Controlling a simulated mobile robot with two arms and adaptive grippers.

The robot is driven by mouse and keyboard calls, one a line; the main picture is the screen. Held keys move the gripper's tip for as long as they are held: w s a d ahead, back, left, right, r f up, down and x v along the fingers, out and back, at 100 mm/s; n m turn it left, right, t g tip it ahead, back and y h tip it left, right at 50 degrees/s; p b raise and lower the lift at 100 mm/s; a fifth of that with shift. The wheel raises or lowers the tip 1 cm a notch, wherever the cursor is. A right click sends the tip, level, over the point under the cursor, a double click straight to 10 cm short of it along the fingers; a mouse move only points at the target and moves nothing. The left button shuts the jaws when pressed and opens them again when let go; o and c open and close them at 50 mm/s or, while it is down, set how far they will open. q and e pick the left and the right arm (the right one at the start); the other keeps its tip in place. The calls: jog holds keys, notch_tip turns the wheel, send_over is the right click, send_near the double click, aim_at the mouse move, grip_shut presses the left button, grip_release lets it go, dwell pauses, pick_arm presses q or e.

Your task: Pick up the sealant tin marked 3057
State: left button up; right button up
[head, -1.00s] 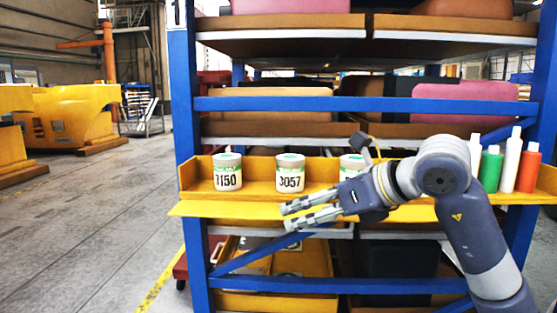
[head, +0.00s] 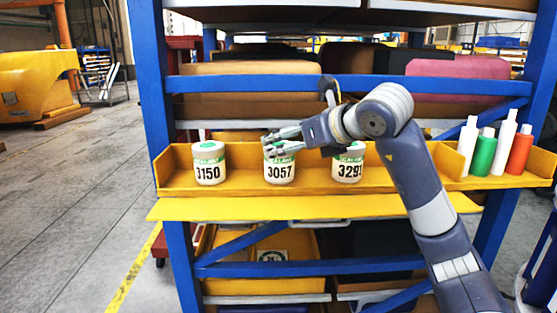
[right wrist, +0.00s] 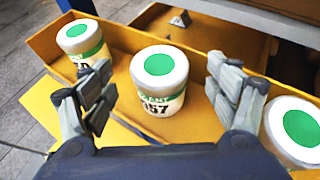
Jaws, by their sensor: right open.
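The sealant tin marked 3057 (head: 279,170) stands upright on the yellow shelf tray (head: 400,206), between the tin marked 3150 (head: 208,164) and a tin whose number starts 329 (head: 348,166). My right gripper (head: 272,144) is at the upper part of the 3057 tin and partly covers its top. In the right wrist view the 3057 tin (right wrist: 159,82) has a grey lid with a green disc. It sits between and just beyond the open fingers of my right gripper (right wrist: 165,100), with space on both sides. My left gripper is not in view.
The tin at the left (right wrist: 84,42) and the tin at the right (right wrist: 294,132) flank the gripper's fingers. Several bottles (head: 498,148) stand at the tray's right end. A blue rack beam (head: 250,83) runs above the tray.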

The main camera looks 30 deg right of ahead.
aim_at(280, 144)
jog(key=p+x, duration=0.1)
jog(key=x, duration=0.3)
jog(key=shift+w+a, duration=0.1)
jog(key=shift+w, duration=0.1)
jog(key=shift+w+f, duration=0.2)
jog(key=shift+f, duration=0.05)
jog(key=shift+s+r, duration=0.1)
jog(key=c, duration=1.2)
jog(key=shift+c, duration=0.7)
jog(key=shift+r, duration=0.15)
